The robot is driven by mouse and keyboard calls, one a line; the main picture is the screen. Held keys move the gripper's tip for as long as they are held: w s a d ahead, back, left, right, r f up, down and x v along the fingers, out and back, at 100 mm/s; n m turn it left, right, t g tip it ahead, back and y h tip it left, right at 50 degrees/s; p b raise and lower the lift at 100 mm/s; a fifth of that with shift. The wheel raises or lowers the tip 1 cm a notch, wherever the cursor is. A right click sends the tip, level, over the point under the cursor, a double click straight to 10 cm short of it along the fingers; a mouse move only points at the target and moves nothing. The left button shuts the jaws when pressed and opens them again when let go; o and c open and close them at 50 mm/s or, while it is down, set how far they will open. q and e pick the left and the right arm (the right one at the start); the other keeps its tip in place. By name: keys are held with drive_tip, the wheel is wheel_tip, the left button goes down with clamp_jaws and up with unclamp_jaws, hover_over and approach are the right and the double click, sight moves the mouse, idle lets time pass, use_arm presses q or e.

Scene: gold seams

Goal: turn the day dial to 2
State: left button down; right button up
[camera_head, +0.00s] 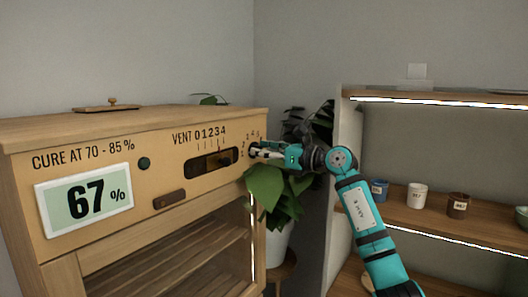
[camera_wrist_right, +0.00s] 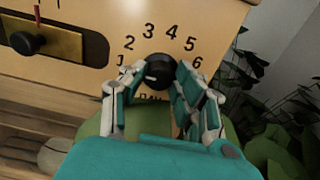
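The day dial (camera_wrist_right: 160,68) is a round black knob on the wooden cabinet's front, with the numbers 1 to 6 arched over it. A short white mark on it points left, toward the 1 side. My right gripper (camera_wrist_right: 162,72) has its two fingers on either side of the dial, tips close to its edges; I cannot tell whether both press on it. In the head view my right gripper (camera_head: 262,152) reaches the panel's right end and hides most of the dial. The label under the dial is partly covered. My left gripper is not in view.
The cabinet front (camera_head: 155,180) also carries a vent slider slot (camera_head: 205,163), a green button (camera_head: 144,163) and a display reading 67% (camera_head: 85,202). A leafy plant (camera_head: 275,190) stands close beside the cabinet under my right gripper. Shelves with cups (camera_head: 417,195) are at the right.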

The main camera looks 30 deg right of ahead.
clamp_jaws()
drive_tip(key=shift+d+m+p, duration=0.1)
drive_tip(key=shift+m+p, duration=1.7)
drive_tip(key=shift+m, duration=1)
drive_tip(key=o, duration=0.8)
unclamp_jaws()
